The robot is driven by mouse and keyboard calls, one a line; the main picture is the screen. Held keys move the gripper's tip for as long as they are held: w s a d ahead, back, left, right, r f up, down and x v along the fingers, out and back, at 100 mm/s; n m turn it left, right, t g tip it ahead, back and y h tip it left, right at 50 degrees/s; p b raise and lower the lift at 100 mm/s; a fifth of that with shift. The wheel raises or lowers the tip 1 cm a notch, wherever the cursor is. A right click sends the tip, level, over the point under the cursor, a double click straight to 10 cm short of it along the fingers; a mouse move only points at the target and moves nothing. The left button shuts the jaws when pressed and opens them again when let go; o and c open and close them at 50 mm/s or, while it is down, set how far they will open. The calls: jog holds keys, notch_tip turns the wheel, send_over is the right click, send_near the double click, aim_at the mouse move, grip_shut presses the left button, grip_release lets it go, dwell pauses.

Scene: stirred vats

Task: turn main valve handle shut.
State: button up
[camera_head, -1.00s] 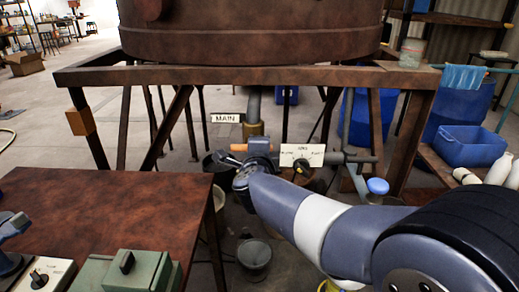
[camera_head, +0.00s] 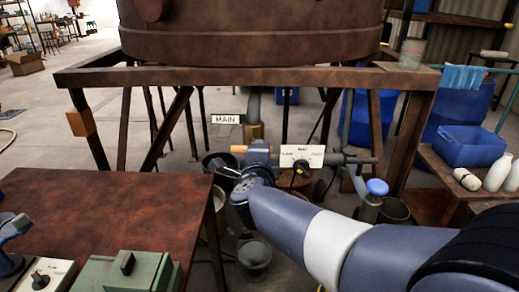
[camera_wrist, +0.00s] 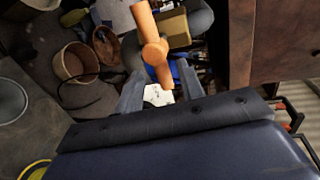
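The main valve's handle is an orange bar (camera_wrist: 152,48) with a round hub in the middle, in the upper middle of the wrist view. In the head view only part of the handle (camera_head: 238,149) shows, beside the MAIN sign (camera_head: 227,119) and below the brass valve body (camera_head: 253,132). The brass body (camera_wrist: 174,27) is behind the handle in the wrist view. My gripper (camera_wrist: 160,90) is open, with one finger on either side of the handle's near end. I cannot tell whether either finger touches it. In the head view my own arm hides part of the area.
A second labelled plate (camera_head: 302,155) with a dark knob is right of the valve. The rusty vat frame (camera_head: 240,76) crosses above, and a rust-brown table (camera_head: 100,215) stands at left. Buckets (camera_head: 254,257) stand on the floor below. A blue tub (camera_head: 470,147) is at right.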

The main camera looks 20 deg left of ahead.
jog(key=p+v, duration=0.1)
jog(key=v, duration=0.6)
jog(key=b+x, duration=0.1)
jog(key=x, duration=0.9)
jog(key=shift+w+f+b, duration=0.1)
jog(key=shift+w+b, duration=0.25)
jog(key=shift+b, duration=0.05)
jog(key=shift+w+a, duration=0.1)
